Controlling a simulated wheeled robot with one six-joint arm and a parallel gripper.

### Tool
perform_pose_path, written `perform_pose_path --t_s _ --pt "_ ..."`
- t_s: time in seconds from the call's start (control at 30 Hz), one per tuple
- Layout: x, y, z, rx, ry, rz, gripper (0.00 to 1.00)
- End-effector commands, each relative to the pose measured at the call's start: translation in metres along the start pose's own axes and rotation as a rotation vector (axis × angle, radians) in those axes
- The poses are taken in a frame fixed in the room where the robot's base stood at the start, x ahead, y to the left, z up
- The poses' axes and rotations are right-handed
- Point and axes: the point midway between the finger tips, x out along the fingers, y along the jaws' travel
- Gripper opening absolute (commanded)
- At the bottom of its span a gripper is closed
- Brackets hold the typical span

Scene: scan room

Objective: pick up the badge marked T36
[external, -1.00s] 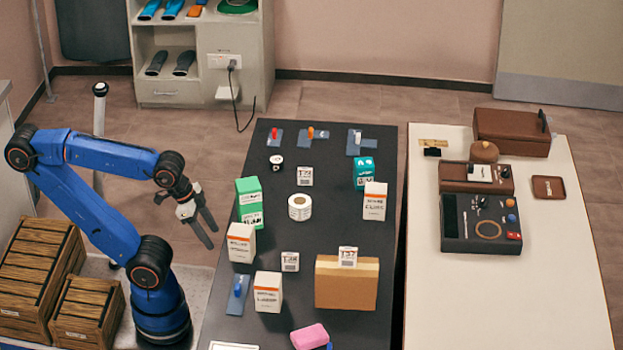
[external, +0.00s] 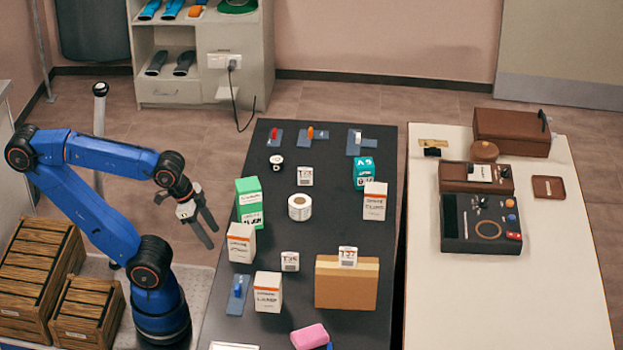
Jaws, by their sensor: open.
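Three small white badges with black print stand out on the dark table (external: 330,225). One badge (external: 290,261) lies at the near middle; its mark starts with T3, but the last digit is too blurred to tell. Another badge (external: 305,176) lies farther back, its mark too small to read. The third badge (external: 348,256) seems to read T37 and is at the top of a brown cardboard box (external: 346,289). My gripper (external: 210,229) is open and empty, pointing down beside the table's left edge, apart from all badges.
White cartons (external: 241,243), (external: 268,291), a green box (external: 249,203) and a white roll (external: 300,207) stand around the badges. A teal box (external: 364,172) and another white carton (external: 374,201) stand at right. A pink block (external: 309,336) lies in front.

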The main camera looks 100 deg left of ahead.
Motion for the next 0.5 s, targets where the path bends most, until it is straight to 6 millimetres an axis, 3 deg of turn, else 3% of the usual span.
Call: perform_pose_path --t_s 0.33,0.43,0.5 --pt "-0.001 0.0 -0.001 0.0 0.0 0.0 0.58" --pt "-0.014 0.0 -0.007 0.0 0.003 0.0 0.58" --pt "-0.032 0.0 -0.015 0.0 0.005 0.0 0.58"
